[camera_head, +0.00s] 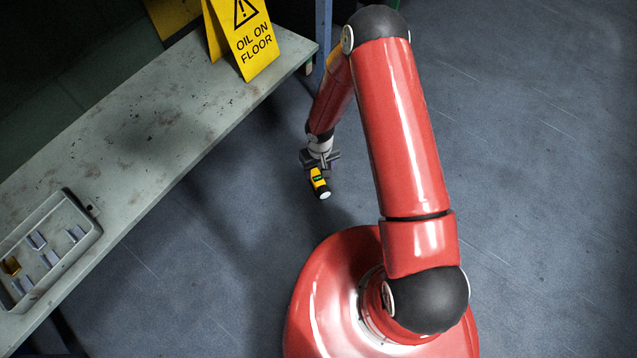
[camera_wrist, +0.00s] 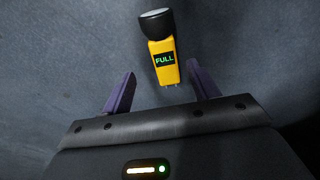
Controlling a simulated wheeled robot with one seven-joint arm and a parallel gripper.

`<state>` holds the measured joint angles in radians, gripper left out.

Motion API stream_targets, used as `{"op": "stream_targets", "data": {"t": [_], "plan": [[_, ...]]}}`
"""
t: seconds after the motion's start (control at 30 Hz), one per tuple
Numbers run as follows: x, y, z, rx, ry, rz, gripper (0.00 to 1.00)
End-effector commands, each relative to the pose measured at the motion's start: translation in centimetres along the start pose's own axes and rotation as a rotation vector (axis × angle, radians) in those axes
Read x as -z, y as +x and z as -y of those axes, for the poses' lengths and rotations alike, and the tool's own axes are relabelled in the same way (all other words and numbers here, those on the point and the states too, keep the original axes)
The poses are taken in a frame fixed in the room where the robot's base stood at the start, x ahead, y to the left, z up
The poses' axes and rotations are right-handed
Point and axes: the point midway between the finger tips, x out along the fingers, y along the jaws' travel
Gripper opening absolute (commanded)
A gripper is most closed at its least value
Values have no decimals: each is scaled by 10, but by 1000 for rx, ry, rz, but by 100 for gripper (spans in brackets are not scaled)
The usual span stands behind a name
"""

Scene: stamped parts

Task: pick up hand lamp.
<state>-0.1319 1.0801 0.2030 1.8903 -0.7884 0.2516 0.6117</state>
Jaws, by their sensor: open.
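The hand lamp (camera_head: 319,183) is yellow with a black head and a pale lens. It lies on the grey floor in the head view, below the bench's front edge. In the wrist view the hand lamp (camera_wrist: 163,57) shows a green "FULL" display, its head pointing away from me. In the wrist view my gripper (camera_wrist: 160,86) is open, one purple finger on each side of the lamp's tail end. The fingers do not touch the lamp. I cannot tell the height gap.
A worn grey bench (camera_head: 150,130) runs along the left. On it stand a yellow "OIL ON FLOOR" sign (camera_head: 243,35) and a grey tray (camera_head: 88,222) with several small parts. A blue post (camera_head: 323,35) stands at the bench's far end. The floor (camera_head: 540,150) to the right is clear.

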Motion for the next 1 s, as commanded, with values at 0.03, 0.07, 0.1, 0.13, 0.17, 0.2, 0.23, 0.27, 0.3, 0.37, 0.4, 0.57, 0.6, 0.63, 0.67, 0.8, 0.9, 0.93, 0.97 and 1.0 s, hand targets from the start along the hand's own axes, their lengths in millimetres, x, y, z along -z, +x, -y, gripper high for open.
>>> {"op": "stream_targets", "data": {"t": [0.03,0.07,0.1,0.13,0.17,0.2,0.23,0.27,0.3,0.37,0.4,0.57,0.6,0.63,0.67,0.8,0.9,0.93,0.97,1.0], "plan": [[0,8,0,0,-1,1,60],[-1,11,0,0,-1,2,60],[-1,16,1,0,0,2,60],[-2,19,1,0,0,2,60],[-2,22,2,-1,-1,2,60],[-3,27,3,-1,-2,3,60],[-4,32,4,0,-1,3,60],[-4,37,6,0,-2,3,60],[-5,43,7,-1,-2,2,60],[-6,52,7,-2,-1,3,60],[-6,57,7,-2,0,2,60],[-5,66,7,-1,0,0,60],[-5,66,7,-1,0,0,60],[-5,66,7,-1,0,0,60],[-5,66,7,-1,0,0,60],[-5,65,7,-1,1,0,55],[-5,65,7,-1,1,1,42],[-5,65,7,-1,1,1,38],[-5,65,7,-1,1,1,34],[-5,65,7,-1,1,1,29]]}}
